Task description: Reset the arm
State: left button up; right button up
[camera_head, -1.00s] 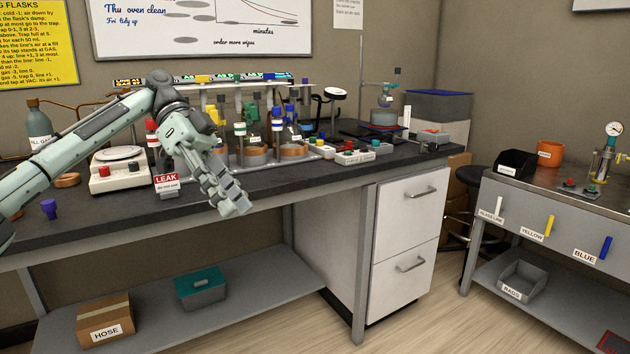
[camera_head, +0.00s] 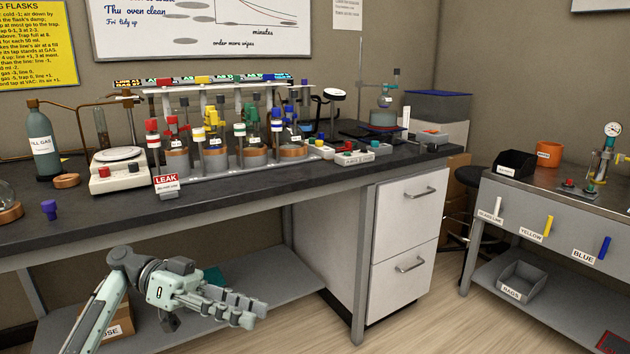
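My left arm comes in from the bottom left, in front of the bench. My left gripper (camera_head: 240,309) hangs low, below the bench top and in front of the lower shelf, pointing right. Its fingers look close together, but I cannot tell whether they are open or shut; nothing shows held in them. It touches nothing that I can see. My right gripper is not in view.
The dark bench top (camera_head: 262,187) holds a flask rack (camera_head: 225,168), a white scale (camera_head: 118,172), a gas bottle (camera_head: 43,140) and a red LEAK sign (camera_head: 166,184). White drawers (camera_head: 405,235) stand right of my gripper. A HOSE box (camera_head: 122,325) is partly hidden behind my arm.

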pick_arm(q)
jog(key=w+a+f+n+t+y, duration=0.4)
jog(key=w+f+n+t, duration=0.1)
jog(key=w+f, duration=0.25)
jog(key=w+a+f+n+t+y, duration=0.5)
jog(key=w+f+n, duration=0.1)
jog(key=w, duration=0.2)
jog(key=w+a+r+n+t+y, duration=0.25)
jog(key=w+a+y, duration=0.3)
jog(key=a, duration=0.45)
jog(key=w+a+r+n+t+y, duration=0.25)
jog(key=w+a+y, duration=0.3)
jog(key=a, duration=0.45)
jog(key=s+d+f+m+g+h, duration=0.1)
jog(key=s+d+f+g, duration=0.15)
jog(key=s+f, duration=0.95)
jog(key=s+d+f+g, duration=0.1)
jog(key=s+d+f, duration=0.3)
jog(key=s+f, duration=0.8)
jog(key=s+d+f+g+h, duration=0.1)
jog(key=s+d+f+g, duration=0.1)
jog(key=s+f, duration=0.7)
jog(key=s+d+f+g, duration=0.2)
jog(key=s+d+f, duration=0.2)
jog(key=s+f, duration=0.5)
jog(key=s, duration=0.8)
jog(key=shift+s+f+m+g+h, duration=0.25)
jog(key=shift+s+m+g+h, duration=0.05)
jog(key=shift+s+g+h, duration=0.1)
